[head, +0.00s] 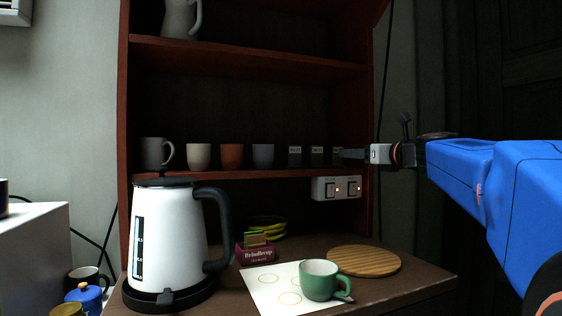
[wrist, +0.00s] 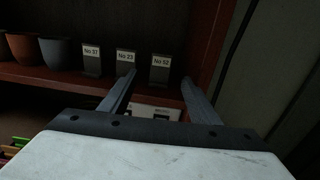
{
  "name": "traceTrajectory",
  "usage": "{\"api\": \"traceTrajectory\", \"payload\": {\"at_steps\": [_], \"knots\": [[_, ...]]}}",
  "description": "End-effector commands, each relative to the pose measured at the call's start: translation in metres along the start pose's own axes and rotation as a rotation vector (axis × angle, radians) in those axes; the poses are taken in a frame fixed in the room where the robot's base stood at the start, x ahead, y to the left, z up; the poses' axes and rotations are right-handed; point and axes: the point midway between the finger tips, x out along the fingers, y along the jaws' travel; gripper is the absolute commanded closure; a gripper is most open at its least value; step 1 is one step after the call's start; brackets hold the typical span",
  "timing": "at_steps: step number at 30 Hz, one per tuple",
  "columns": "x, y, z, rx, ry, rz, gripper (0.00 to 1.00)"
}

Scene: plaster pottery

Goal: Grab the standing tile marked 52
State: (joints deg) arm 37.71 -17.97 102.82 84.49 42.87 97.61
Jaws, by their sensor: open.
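The tile marked 52 (wrist: 160,70) is a small dark upright block with a white label, on the cabinet's lower shelf. It is the rightmost of three standing tiles. My gripper (wrist: 158,80) is open, and in the wrist view its fingertips lie to the left and right of this tile, with nothing held. In the head view my gripper (head: 349,154) reaches in from the right at shelf height, near the right end of the tile row. How far the fingertips are from the tile in depth is hard to tell.
To its left stand the tile marked 23 (wrist: 126,66) and the tile marked 37 (wrist: 92,63). Further left are a grey cup (head: 263,155), a terracotta cup (head: 232,156), a cream cup (head: 199,156) and a grey mug (head: 156,153). A socket strip (head: 337,188) hangs below the shelf.

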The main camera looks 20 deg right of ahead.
Motion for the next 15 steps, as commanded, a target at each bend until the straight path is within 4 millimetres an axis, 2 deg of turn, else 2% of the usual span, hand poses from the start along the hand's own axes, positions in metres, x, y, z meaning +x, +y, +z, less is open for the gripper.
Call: {"api": "traceTrajectory", "payload": {"at_steps": [3,9,15], "knots": [[0.021,0.001,-0.001,0.001,0.002,0.003,0.44],[0.047,0.001,-0.001,-0.001,0.001,0.003,0.44],[0.056,0.0,0.0,-0.002,0.0,0.001,0.44]]}}
